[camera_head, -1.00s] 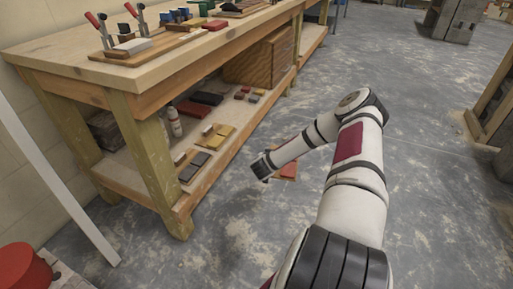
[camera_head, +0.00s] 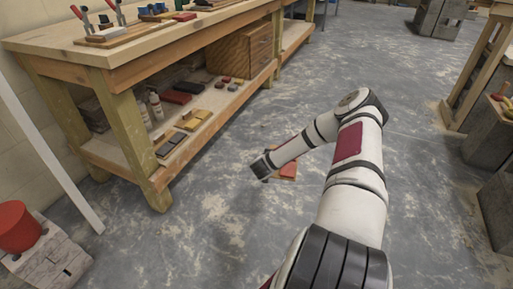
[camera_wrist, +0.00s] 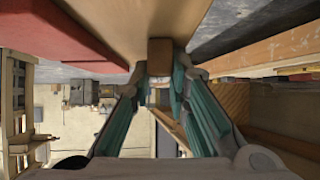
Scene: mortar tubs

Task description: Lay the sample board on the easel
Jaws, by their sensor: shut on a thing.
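The sample board (camera_head: 288,170) shows in the head view as a small piece with red and orange patches, partly hidden behind the end of my arm. My gripper (camera_head: 262,175) is at its left edge, above the floor. In the wrist view the board (camera_wrist: 145,15) fills the top as a tan surface with a red part at left. There my gripper's teal fingers (camera_wrist: 160,72) are shut on a brown block (camera_wrist: 160,52) that appears to be the board's handle. I cannot identify the easel with certainty.
A wooden workbench (camera_head: 110,55) with a loaded lower shelf stands at left. A red tub (camera_head: 18,228) sits on pale blocks at lower left. A wooden frame (camera_head: 468,75) and grey blocks (camera_head: 490,130) stand at right. The floor (camera_head: 330,60) between is clear.

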